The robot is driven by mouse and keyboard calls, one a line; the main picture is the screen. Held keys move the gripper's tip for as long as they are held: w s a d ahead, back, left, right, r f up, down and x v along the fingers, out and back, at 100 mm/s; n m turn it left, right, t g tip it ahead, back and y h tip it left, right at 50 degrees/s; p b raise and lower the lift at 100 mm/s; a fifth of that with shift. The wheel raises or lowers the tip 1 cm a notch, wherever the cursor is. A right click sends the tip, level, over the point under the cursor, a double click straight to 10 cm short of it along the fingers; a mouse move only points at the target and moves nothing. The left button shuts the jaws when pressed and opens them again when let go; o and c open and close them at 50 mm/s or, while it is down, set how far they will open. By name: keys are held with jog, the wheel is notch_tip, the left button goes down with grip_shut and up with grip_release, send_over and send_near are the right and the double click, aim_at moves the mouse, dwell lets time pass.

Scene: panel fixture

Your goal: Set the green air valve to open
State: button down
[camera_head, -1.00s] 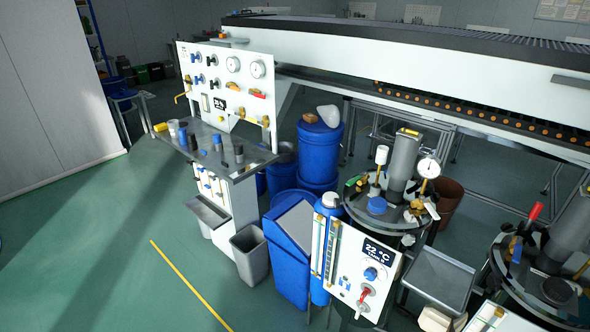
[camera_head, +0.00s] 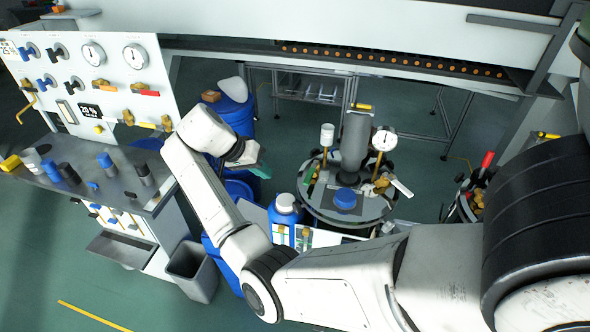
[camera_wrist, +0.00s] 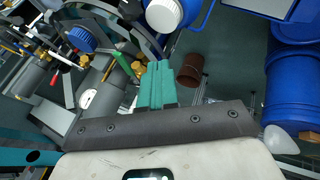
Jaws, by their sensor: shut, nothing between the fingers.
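The green air valve shows as a small green lever (camera_head: 311,175) at the left edge of the round vessel lid (camera_head: 378,214) in the head view. In the wrist view the green lever (camera_wrist: 122,63) lies beside a brass body (camera_wrist: 137,69), just up and left of my fingertips. I cannot tell whether the valve is open or closed. My gripper (camera_head: 264,172) is shut and empty, to the left of the lid and apart from the valve. Its teal fingers (camera_wrist: 156,82) point toward the vessel area in the wrist view.
The lid also carries a blue cap (camera_head: 345,199), a gauge (camera_head: 384,140) and a white-topped fitting (camera_head: 327,135). A blue bottle (camera_head: 286,210) stands before it. A blue drum (camera_head: 233,112) is behind my forearm. A panel with gauges and valves (camera_head: 120,90) stands at left.

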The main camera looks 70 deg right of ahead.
aim_at(311, 172)
notch_tip(311, 172, up, 5)
jog(key=w+d+m, duration=0.2)
jog(key=s+d+f, duration=0.3)
jog(key=s+f, duration=0.5)
jog(key=s, duration=0.1)
jog(key=shift+d+g+p, duration=0.25)
jog(key=shift+g+p, duration=0.15)
jog(key=shift+p, duration=0.05)
